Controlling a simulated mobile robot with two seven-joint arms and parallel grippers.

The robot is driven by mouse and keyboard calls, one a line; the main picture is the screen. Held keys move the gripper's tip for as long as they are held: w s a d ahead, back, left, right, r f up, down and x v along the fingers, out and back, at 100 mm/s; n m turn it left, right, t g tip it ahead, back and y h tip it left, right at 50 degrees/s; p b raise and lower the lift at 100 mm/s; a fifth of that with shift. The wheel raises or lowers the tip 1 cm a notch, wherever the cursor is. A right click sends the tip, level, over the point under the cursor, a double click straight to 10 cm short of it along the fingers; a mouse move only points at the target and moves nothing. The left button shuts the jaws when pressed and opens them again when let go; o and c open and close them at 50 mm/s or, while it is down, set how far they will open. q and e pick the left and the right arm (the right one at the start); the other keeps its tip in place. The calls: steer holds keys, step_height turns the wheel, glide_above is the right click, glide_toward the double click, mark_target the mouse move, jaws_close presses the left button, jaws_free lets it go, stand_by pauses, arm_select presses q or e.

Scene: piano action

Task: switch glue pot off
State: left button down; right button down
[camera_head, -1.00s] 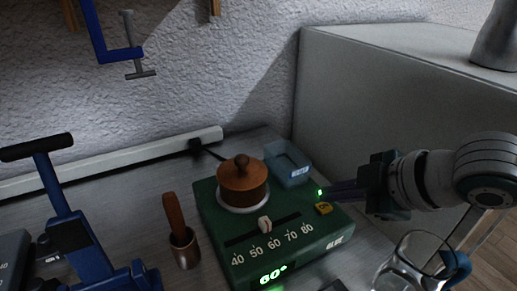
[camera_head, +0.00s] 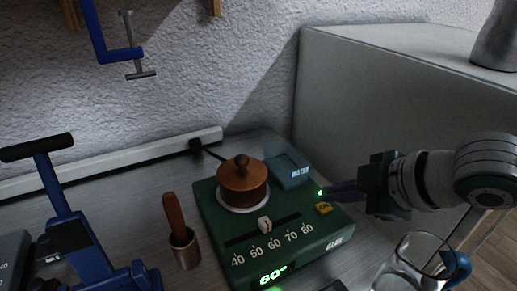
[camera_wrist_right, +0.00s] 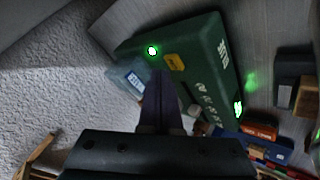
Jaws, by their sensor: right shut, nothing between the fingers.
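The glue pot is a green heater box (camera_head: 215,228) with a brown lidded pot (camera_head: 242,181) on top. Its front display (camera_head: 273,275) is lit green and reads 60°. A slider knob (camera_head: 264,225) sits near the 60 mark of the scale. A small yellow switch (camera_head: 323,208) is at the box's right corner, with a lit green lamp (camera_head: 320,193) near it. The switch also shows in the right wrist view (camera_wrist_right: 174,61). My right gripper (camera_head: 328,191) is shut and empty, its dark fingers pointing left close to the lamp; contact cannot be told. My left gripper is out of view.
A blue water tub (camera_head: 288,168) stands behind the box. A brush in a metal cup (camera_head: 186,248) stands left of it. A glass jug (camera_head: 412,265) is at the front right, below my right arm. A blue clamp tool (camera_head: 75,240) is at the left.

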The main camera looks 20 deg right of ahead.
steer(key=shift+f, duration=0.2)
stand_by(0.5)
steer(key=shift+f, duration=0.3)
steer(key=shift+f+b, duration=0.1)
steer(key=shift+b, duration=0.2)
steer(key=shift+r+p, duration=0.65)
steer(key=shift+p, duration=0.1)
step_height(320, 180, up, 6)
steer(key=p, duration=0.6)
